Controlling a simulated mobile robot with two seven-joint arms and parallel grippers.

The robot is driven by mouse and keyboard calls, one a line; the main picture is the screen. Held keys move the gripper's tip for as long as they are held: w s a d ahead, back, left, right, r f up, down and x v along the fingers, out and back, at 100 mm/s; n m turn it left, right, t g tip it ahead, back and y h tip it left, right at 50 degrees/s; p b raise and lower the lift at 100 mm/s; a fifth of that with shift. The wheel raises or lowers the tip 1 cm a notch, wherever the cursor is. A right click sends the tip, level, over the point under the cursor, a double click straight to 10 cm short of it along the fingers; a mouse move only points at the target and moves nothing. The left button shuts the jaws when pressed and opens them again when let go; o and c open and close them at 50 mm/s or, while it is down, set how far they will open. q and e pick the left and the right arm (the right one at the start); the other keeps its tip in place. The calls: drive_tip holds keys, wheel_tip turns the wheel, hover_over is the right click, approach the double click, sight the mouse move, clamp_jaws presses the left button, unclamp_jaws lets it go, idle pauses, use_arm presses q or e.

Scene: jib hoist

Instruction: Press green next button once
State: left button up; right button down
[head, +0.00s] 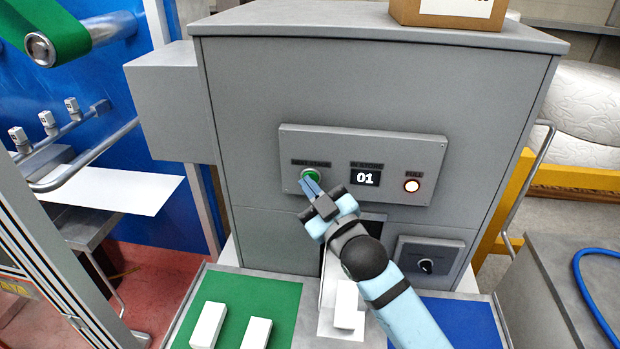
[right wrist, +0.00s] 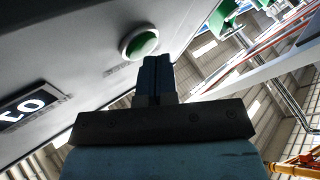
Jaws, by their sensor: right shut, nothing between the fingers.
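The green button (head: 311,175) is on the left of a grey control panel (head: 335,190) on the front of a grey cabinet. My right gripper (head: 308,184) is shut and empty, its fingertips at the lower edge of the button in the head view. In the right wrist view the green button (right wrist: 140,43) has a white ring and stands just beyond the shut fingertips (right wrist: 156,60). I cannot tell for sure whether they touch it. My left gripper is not in view.
A dark knob (head: 426,266) sits below right. White blocks lie on a green mat (head: 262,292) and in a central chute. A cardboard box (head: 450,12) is on top.

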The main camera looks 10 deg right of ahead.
drive_tip(key=shift+s+a, duration=0.25)
drive_tip(key=shift+s, duration=0.3)
drive_tip(key=shift+s+a+p, duration=0.15)
drive_tip(key=shift+s+a, duration=0.15)
drive_tip(key=shift+s, duration=0.45)
drive_tip(key=shift+s+a+p, duration=0.2)
drive_tip(key=shift+s+a, duration=0.15)
drive_tip(key=shift+s, duration=0.45)
drive_tip(key=shift+s+a+p, duration=0.15)
drive_tip(key=shift+s+a, duration=0.15)
drive_tip(key=shift+s, duration=0.45)
